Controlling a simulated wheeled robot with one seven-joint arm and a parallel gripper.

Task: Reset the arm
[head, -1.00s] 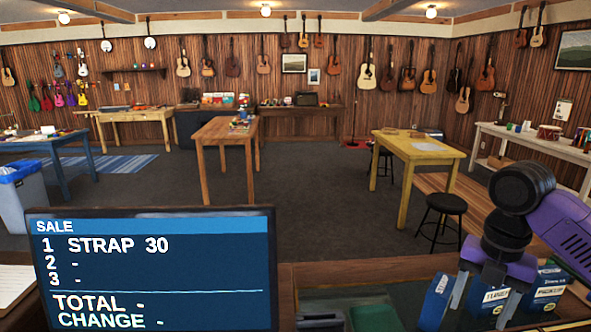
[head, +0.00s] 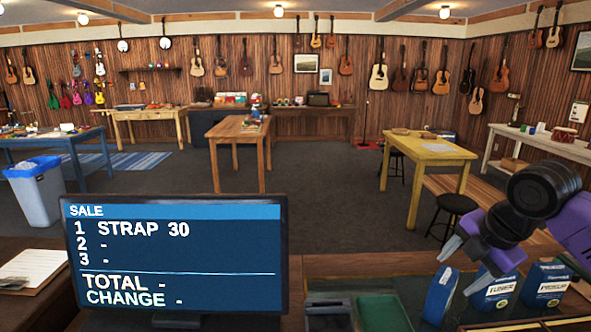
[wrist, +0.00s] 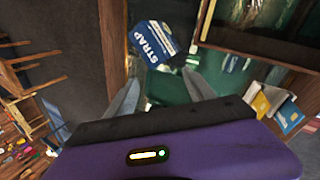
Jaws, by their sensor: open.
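My arm reaches in from the right edge of the head view, and my gripper (head: 462,268) points down and to the left above the front counter. Its jaws are open with nothing between them. In the wrist view my gripper (wrist: 160,88) has its two fingers spread apart. A blue and white box marked STRAP (wrist: 155,42) lies beyond the fingertips there, apart from them. In the head view a blue box (head: 441,294) stands below the fingers, its label unreadable, beside a box marked TUNER (head: 494,291) and another blue box (head: 546,285).
A sale screen (head: 174,262) reading STRAP 30 stands on the counter at left of centre. A green tray (head: 382,312) lies right of it. A clipboard (head: 30,270) is at the left. Beyond are a yellow table (head: 430,149), a black stool (head: 455,203) and open floor.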

